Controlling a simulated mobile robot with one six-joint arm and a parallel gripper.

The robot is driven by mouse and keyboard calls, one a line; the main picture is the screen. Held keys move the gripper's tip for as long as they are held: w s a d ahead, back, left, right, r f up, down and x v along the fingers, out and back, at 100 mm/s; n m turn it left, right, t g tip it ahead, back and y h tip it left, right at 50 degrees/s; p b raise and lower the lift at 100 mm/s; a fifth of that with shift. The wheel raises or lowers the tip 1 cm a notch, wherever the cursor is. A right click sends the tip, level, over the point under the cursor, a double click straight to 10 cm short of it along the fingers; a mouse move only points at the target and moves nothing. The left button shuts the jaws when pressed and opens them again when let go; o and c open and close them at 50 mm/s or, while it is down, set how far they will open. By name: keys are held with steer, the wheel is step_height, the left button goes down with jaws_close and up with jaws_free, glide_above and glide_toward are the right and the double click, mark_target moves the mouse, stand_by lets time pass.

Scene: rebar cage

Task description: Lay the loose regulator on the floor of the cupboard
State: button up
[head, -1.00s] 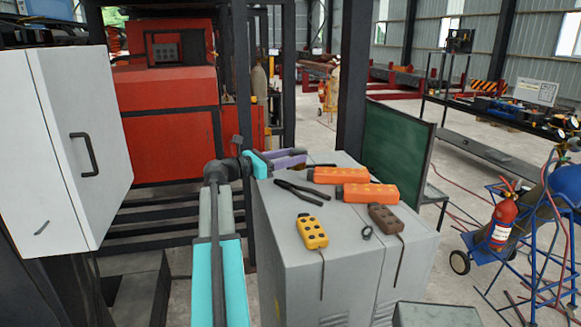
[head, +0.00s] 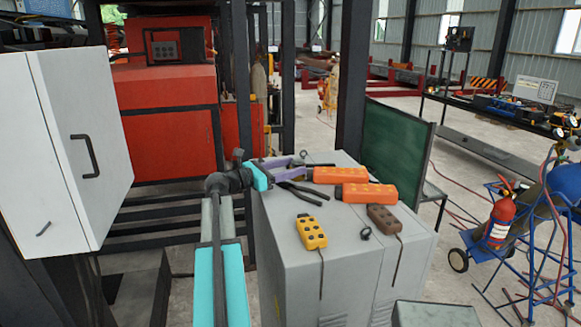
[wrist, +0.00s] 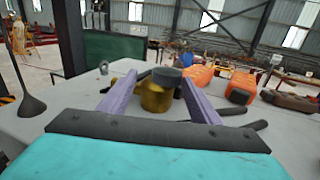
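The loose regulator (wrist: 157,94), a brass-coloured body with a grey top, stands on the grey cabinet top in the wrist view. My gripper (wrist: 158,82) is open, its two purple fingers on either side of the regulator; I cannot tell if either touches it. In the head view my gripper (head: 296,166) is low over the far left part of the cabinet top, and I cannot make out the regulator there. A white cupboard (head: 65,150) with a black handle is at the left; its door looks shut and its floor is hidden.
The grey cabinet top (head: 345,230) also holds black pliers (head: 302,192) close to my gripper, orange boxes (head: 340,175), a yellow pendant (head: 311,232), a brown pendant (head: 384,217) and a ring bolt (head: 303,154). A dark post (head: 353,80) rises behind it.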

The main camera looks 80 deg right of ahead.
steer(key=shift+o, duration=0.5)
steer(key=shift+w, duration=0.1)
steer(key=b+v, duration=0.3)
steer(key=v, duration=0.8)
steer(key=shift+w+a+b, duration=0.3)
steer(key=shift+b, duration=0.05)
